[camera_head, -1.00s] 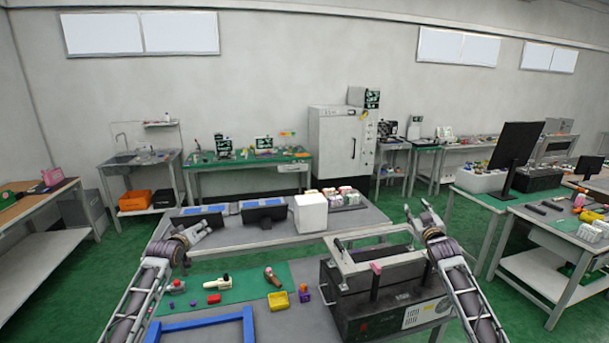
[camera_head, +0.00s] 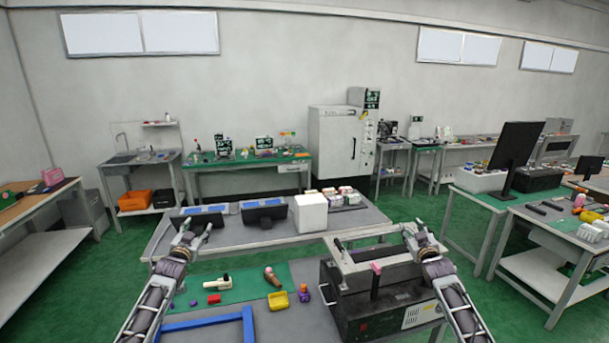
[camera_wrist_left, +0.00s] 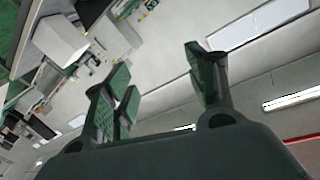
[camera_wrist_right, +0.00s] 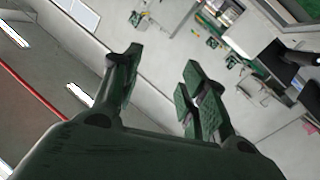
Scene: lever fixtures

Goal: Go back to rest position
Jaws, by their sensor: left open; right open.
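My left gripper (camera_head: 193,231) is raised at the left of the near table in the head view, open and empty. In the left wrist view its fingers (camera_wrist_left: 163,88) stand apart with nothing between them. My right gripper (camera_head: 415,234) is raised at the right, by the upper right of the dark lever machine (camera_head: 385,308), open and empty. In the right wrist view its fingers (camera_wrist_right: 160,85) are also apart. From the head view I cannot tell whether the right gripper touches the machine's frame. The machine's lever (camera_head: 375,281) has a pink tip and stands upright.
A grey table (camera_head: 255,234) with monitors and a white box (camera_head: 310,213) stands behind. Green floor (camera_head: 60,295) is clear at left.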

